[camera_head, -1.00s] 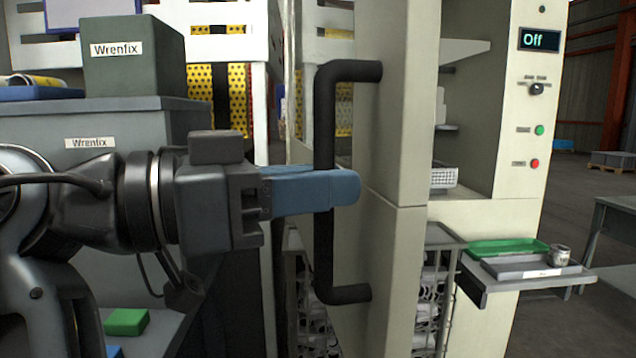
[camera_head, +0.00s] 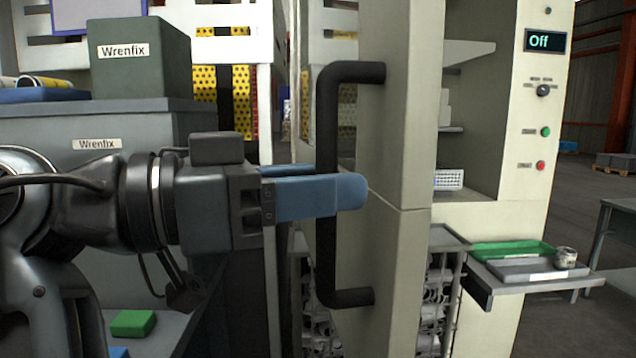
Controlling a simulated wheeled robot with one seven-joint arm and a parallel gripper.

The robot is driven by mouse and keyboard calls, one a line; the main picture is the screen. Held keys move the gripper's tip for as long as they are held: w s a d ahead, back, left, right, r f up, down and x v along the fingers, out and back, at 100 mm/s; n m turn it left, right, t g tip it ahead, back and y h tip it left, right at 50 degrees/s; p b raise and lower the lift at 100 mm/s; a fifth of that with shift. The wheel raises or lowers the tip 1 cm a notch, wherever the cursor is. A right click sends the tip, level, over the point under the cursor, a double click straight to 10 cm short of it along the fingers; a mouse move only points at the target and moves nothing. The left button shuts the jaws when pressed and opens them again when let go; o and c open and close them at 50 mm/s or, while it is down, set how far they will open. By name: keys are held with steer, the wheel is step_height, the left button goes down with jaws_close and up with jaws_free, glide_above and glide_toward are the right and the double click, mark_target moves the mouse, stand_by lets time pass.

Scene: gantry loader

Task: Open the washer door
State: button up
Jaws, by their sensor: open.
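The washer door (camera_head: 401,150) is a tall beige panel, seen at a steep angle. Its long black bar handle (camera_head: 327,130) stands upright on the side facing left. A recess with shelves shows to the right of the panel, in the beige cabinet. My gripper (camera_head: 325,183) reaches in from the left at the handle's middle. Its blue fingers are parted, the near one passing in front of the bar and the far one partly hidden behind it. The bar lies between them; I cannot tell whether either finger touches it.
The cabinet's control panel (camera_head: 542,90) reads "Off". A shelf at right holds a green tray (camera_head: 512,249), a grey tray (camera_head: 530,271) and a small can (camera_head: 565,257). A dark box (camera_head: 140,65) sits on the grey cabinet at left.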

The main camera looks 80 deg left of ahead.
steer(key=v, duration=0.7)
steer(key=shift+s+b, duration=0.35)
steer(key=shift+s, duration=0.1)
